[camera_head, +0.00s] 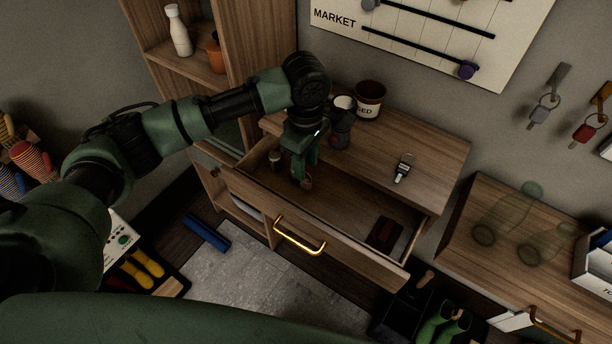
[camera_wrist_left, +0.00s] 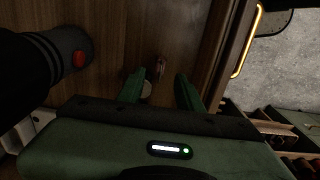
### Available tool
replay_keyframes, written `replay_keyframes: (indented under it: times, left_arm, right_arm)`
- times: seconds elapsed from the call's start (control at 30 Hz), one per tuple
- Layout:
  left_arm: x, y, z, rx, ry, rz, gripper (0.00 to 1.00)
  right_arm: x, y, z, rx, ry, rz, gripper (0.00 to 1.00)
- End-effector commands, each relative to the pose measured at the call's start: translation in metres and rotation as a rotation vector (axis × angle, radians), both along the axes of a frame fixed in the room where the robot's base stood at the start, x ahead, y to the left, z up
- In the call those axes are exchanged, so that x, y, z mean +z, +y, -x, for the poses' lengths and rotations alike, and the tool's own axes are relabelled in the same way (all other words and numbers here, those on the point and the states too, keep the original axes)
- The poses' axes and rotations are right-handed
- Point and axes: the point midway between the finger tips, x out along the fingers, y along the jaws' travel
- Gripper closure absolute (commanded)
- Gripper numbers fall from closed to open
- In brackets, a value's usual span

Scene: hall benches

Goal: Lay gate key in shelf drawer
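The shelf drawer (camera_head: 350,205) is pulled open, with a brass handle (camera_head: 300,236) on its front. My left gripper (camera_head: 302,174) points down into its left part. In the left wrist view its fingers (camera_wrist_left: 160,88) stand apart. A small reddish item (camera_wrist_left: 160,67) shows just beyond the fingertips, seemingly on the drawer floor; I cannot tell whether it is a key. A key with a black-and-white tag (camera_head: 402,170) lies on the cabinet top. A grey-tagged key (camera_head: 540,112) and a red-tagged key (camera_head: 583,132) hang on the wall. Which is the gate key is unclear. My right gripper is out of view.
A small jar (camera_head: 275,158) and a dark red-brown item (camera_head: 385,233) are in the drawer. A tall shelf (camera_head: 252,60) rises at the left. The drawer's middle is clear.

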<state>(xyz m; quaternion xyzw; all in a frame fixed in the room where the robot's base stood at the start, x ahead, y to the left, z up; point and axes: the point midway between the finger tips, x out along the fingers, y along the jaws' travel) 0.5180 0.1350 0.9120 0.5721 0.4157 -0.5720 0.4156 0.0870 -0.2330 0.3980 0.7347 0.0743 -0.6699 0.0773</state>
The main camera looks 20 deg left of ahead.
Motion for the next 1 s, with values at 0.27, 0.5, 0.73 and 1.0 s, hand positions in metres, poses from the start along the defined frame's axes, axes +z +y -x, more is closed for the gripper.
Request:
replay_keyframes:
  times: [0.27,0.5,0.73,1.0]
  left_arm:
    - [0.042,-0.001,0.0,-0.001,-0.002,0.002,0.65]
    - [0.048,-0.001,0.0,0.0,0.0,0.0,0.65]
    - [0.048,-0.001,0.0,0.0,0.0,0.0,0.65]
    - [0.048,-0.001,0.0,0.0,0.0,0.0,0.65]
  right_arm:
    - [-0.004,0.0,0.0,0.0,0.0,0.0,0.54]
    - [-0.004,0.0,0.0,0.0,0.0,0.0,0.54]
    - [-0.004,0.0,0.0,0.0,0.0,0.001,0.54]
    - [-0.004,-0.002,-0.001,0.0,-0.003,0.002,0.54]
